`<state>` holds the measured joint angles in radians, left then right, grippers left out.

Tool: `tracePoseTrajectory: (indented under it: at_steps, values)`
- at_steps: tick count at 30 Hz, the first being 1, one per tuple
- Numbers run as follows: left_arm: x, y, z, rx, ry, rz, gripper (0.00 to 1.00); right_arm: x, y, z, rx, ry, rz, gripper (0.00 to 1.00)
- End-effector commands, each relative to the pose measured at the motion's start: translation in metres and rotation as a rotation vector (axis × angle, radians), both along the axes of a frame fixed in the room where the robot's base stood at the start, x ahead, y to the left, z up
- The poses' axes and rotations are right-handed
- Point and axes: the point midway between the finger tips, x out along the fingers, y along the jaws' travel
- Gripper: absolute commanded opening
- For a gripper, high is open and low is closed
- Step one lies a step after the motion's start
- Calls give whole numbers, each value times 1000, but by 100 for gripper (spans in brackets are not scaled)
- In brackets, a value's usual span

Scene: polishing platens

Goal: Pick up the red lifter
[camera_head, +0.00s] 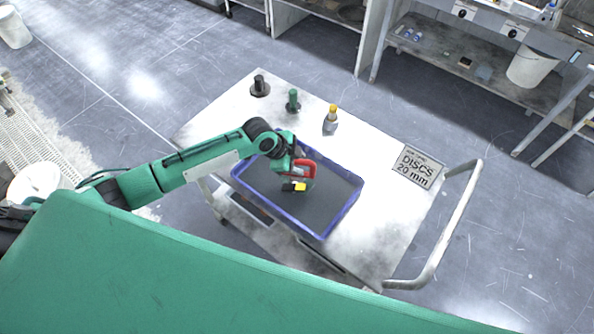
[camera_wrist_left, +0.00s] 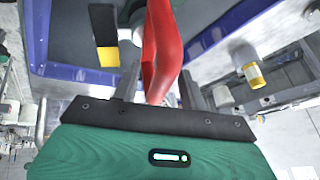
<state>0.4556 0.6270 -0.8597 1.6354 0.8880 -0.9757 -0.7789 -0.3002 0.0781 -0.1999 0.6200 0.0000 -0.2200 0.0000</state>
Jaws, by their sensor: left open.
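The red lifter (camera_head: 304,166) is at the blue-rimmed tray (camera_head: 345,217) on the cart, partly hidden by my left gripper in the head view. In the left wrist view the red lifter (camera_wrist_left: 163,45) rises between the fingers of my left gripper (camera_wrist_left: 160,92). The left gripper (camera_head: 293,168) is open around it; I cannot tell whether either finger touches it. The lifter's far end is cut off by the top of the wrist view. My right gripper is not in view.
A black and yellow piece (camera_head: 299,187) lies in the tray beside the lifter. A black post (camera_head: 259,85), a green-topped post (camera_head: 293,100) and a yellow-capped bottle (camera_head: 331,120) stand along the cart's far side. A "DISCS 20 mm" sign (camera_head: 416,166) lies near the handle (camera_head: 462,225).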

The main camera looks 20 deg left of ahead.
Motion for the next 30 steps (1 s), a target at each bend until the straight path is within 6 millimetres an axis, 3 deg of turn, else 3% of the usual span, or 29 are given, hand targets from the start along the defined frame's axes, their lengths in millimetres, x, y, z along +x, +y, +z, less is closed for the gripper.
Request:
tracePoseTrajectory:
  at_steps: [11,18,30]
  values:
    - [3,-5,-11,1,0,-1,43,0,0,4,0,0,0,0]
    - [3,-5,-11,0,0,-1,0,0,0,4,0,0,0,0]
    - [3,-5,-11,0,0,-1,0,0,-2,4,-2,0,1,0]
